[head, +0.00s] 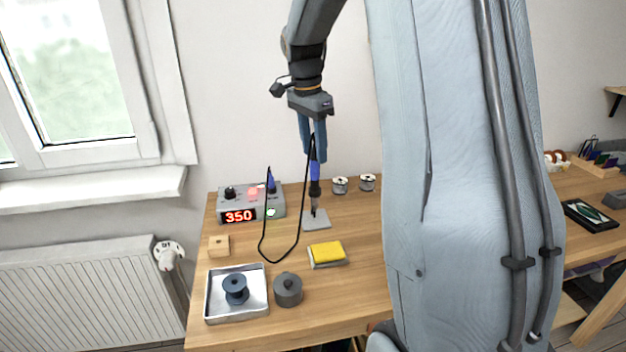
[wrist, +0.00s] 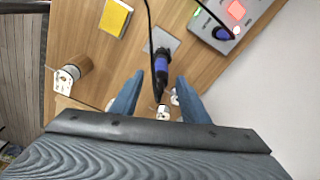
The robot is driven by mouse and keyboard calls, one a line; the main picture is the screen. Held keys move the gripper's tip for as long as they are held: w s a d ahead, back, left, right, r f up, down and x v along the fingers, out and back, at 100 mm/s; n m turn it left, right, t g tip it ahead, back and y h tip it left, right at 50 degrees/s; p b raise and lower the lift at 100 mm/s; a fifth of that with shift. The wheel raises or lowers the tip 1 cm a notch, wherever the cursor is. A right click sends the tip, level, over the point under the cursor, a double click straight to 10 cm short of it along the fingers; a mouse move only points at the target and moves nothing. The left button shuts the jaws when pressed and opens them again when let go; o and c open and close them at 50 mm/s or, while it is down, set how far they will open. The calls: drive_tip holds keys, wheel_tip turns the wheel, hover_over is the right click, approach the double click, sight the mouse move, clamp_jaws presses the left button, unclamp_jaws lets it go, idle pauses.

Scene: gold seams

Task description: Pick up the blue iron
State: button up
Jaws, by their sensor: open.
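The blue iron (head: 315,172) stands upright with its dark tip end down at a grey plate (head: 316,224) on the table. Its black cable rises from the top and loops down beside it to the left. My gripper (head: 314,160) points down above the plate, open, with the upper part of the iron between its blue fingers in the head view. In the wrist view the iron (wrist: 161,66) also shows between the two spread fingertips of my gripper (wrist: 160,77). Whether either finger touches it I cannot tell.
A station (head: 240,206) reading 350 stands at the left back. A yellow sponge (head: 326,252), a metal tray (head: 215,305) with a dark spool (head: 236,288), a dark lidded pot (head: 288,292) and a wooden block (head: 218,246) lie nearby. Two small spools (head: 340,185) stand behind, right of the iron.

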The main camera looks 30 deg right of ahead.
sight(316, 172)
drive_tip(key=shift+w+d+f+p, duration=0.15)
drive_tip(key=shift+f+p, duration=0.6)
drive_tip(key=shift+f, duration=1.25)
drive_tip(key=shift+s+d+f+p, duration=0.2)
drive_tip(key=shift+f+p, duration=0.5)
drive_tip(key=shift+f, duration=1.25)
drive_tip(key=shift+c, duration=0.3)
drive_tip(key=shift+w, duration=0.2)
clamp_jaws()
